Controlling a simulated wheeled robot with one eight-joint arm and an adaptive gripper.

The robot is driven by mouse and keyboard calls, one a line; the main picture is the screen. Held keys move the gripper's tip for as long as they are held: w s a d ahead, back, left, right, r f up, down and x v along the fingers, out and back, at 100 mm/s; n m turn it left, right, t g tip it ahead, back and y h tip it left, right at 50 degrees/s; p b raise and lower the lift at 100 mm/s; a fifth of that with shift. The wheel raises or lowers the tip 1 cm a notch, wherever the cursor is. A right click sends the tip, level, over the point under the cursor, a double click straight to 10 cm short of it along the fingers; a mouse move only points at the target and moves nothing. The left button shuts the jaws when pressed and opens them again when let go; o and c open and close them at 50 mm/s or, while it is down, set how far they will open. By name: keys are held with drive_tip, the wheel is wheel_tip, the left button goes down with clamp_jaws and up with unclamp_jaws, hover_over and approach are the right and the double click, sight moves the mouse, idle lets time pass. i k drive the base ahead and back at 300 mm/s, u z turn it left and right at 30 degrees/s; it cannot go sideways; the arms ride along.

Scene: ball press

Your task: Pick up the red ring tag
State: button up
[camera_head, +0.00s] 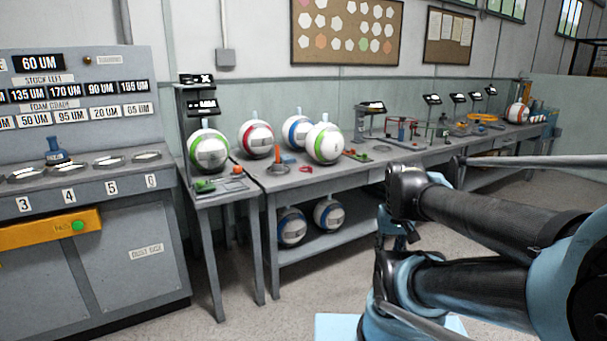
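A small red ring-shaped tag (305,169) lies flat on the grey workbench (335,178). It is near the front edge, right of an orange cone-like piece and in front of the green-and-white ball. My arm (480,215) reaches in from the right, with its dark joints bent in front of the bench. The tag is well to the left of the arm, with a clear gap between them. My gripper's fingers cannot be made out among the arm parts, so I cannot tell whether it is open or shut.
Striped balls stand on the bench, including a green one (325,143) and a red one (256,139). An orange cone-like piece (287,156) is left of the tag. More balls (328,214) sit on the lower shelf. A grey cabinet (120,240) stands left; small fixtures (402,135) line the bench right.

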sight(310, 169)
drive_tip(key=u, duration=0.05)
drive_tip(key=i, duration=1)
drive_tip(key=z, duration=0.05)
